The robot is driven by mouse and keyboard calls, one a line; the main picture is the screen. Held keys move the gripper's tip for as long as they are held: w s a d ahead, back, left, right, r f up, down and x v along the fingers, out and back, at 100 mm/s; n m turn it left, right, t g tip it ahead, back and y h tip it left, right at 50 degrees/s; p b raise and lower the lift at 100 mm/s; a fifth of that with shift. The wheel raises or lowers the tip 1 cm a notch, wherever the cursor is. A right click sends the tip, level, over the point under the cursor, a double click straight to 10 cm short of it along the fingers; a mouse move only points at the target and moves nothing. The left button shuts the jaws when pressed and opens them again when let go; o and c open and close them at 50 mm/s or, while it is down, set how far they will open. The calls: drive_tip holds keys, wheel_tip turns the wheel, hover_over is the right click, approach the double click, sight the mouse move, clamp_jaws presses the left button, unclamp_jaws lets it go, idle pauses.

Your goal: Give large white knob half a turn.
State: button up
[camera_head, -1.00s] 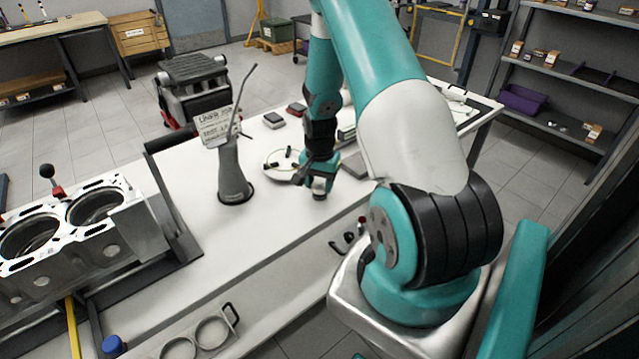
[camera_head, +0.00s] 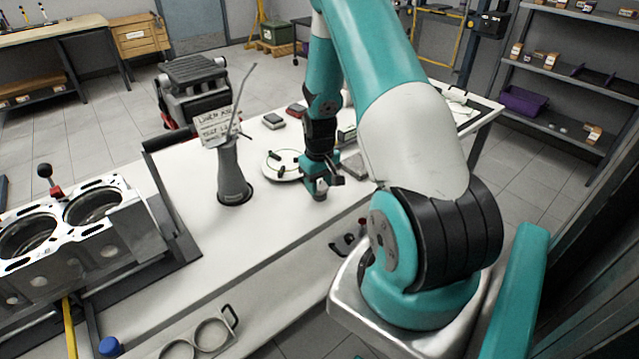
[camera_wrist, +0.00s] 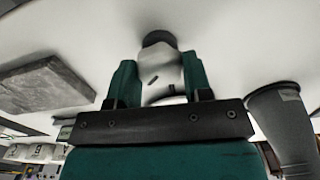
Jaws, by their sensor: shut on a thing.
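My gripper (camera_head: 320,189) is low over the white bench, just right of the grey oil can. In the wrist view its two teal fingers (camera_wrist: 160,80) are shut on a white knob (camera_wrist: 158,65), one finger on each side. The knob has small dark marks and a dark round end (camera_wrist: 159,38) beyond the fingertips. The lower part of the knob is hidden by the gripper's dark crossbar. In the head view my wrist hides most of the knob, so its exact angle cannot be told there.
The grey oil can (camera_head: 232,180) with a paper tag stands close left. A round white plate (camera_head: 283,172) with dark parts lies just behind my wrist. A grey slab (camera_head: 355,165) lies to the right, and it also shows in the wrist view (camera_wrist: 45,87). The engine block (camera_head: 85,235) is far left.

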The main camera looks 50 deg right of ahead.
sight(320, 185)
drive_tip(key=n, duration=0.4)
drive_tip(key=shift+n, duration=0.3)
drive_tip(key=n, duration=0.4)
drive_tip(key=shift+n, duration=0.4)
drive_tip(key=o, duration=0.9)
wheel_tip(320, 185, up, 18)
drive_tip(key=shift+f+b, duration=0.25)
drive_tip(key=shift+b, duration=0.5)
